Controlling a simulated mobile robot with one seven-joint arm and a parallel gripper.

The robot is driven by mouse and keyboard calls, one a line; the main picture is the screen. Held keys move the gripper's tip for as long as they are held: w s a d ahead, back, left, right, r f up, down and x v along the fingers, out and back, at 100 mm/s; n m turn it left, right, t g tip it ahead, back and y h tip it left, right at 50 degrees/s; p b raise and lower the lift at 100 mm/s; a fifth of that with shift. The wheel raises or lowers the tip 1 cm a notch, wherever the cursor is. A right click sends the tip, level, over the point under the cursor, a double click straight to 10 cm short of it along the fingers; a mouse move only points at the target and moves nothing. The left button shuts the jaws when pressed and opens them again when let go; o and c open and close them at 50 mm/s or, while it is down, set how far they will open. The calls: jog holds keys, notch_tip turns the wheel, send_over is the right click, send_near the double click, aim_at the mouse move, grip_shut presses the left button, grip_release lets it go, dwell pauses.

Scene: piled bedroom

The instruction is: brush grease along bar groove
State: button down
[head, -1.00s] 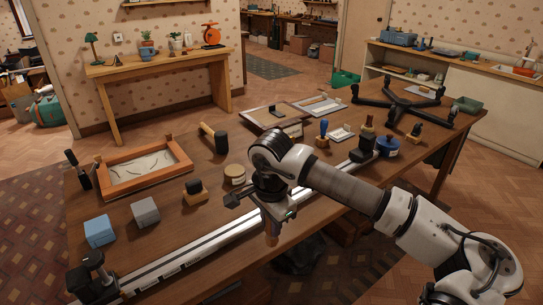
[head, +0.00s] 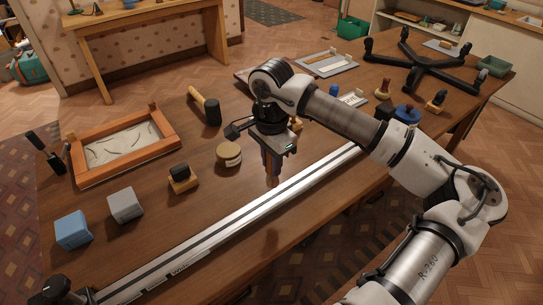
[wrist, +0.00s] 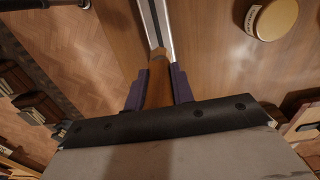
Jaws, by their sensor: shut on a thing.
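The long silver bar (head: 215,236) with a dark groove runs diagonally along the table's front edge. It also shows in the wrist view (wrist: 149,12), beyond the fingertips. My gripper (head: 271,158) points down above the bar, right of the round tin. In the wrist view its purple fingers (wrist: 158,88) are shut on a brown wooden-looking brush (wrist: 158,68). The brush's end lies over the bar in that view. I cannot tell whether it touches the groove. A round tin (head: 229,155) with a pale label, perhaps the grease, stands behind the bar; it also shows in the wrist view (wrist: 271,17).
A black clamp (head: 55,291) stands at the bar's near left end. Behind the bar are a blue block (head: 73,230), a grey block (head: 126,205), a black-topped wooden block (head: 182,179), a mallet (head: 207,106) and an orange-framed tray (head: 80,174). Stamps and a black cross-shaped base (head: 415,68) lie right.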

aim_at(271, 176)
jog(key=shift+f+b, duration=0.15)
jog(key=shift+b, duration=0.35)
jog(key=shift+f+b, duration=0.4)
jog(key=shift+b, duration=0.15)
notch_tip(271, 176, down, 4)
jog(key=b, duration=0.4)
jog(key=s+a+r+b, duration=0.1)
jog(key=s+a+b, duration=0.2)
jog(key=s+a, duration=0.6)
jog(key=a, duration=0.3)
jog(key=shift+s, duration=0.1)
jog(key=shift+f, duration=0.15)
jog(key=shift+f, duration=0.6)
jog(key=shift+f+b, duration=0.25)
jog(key=shift+b, duration=0.25)
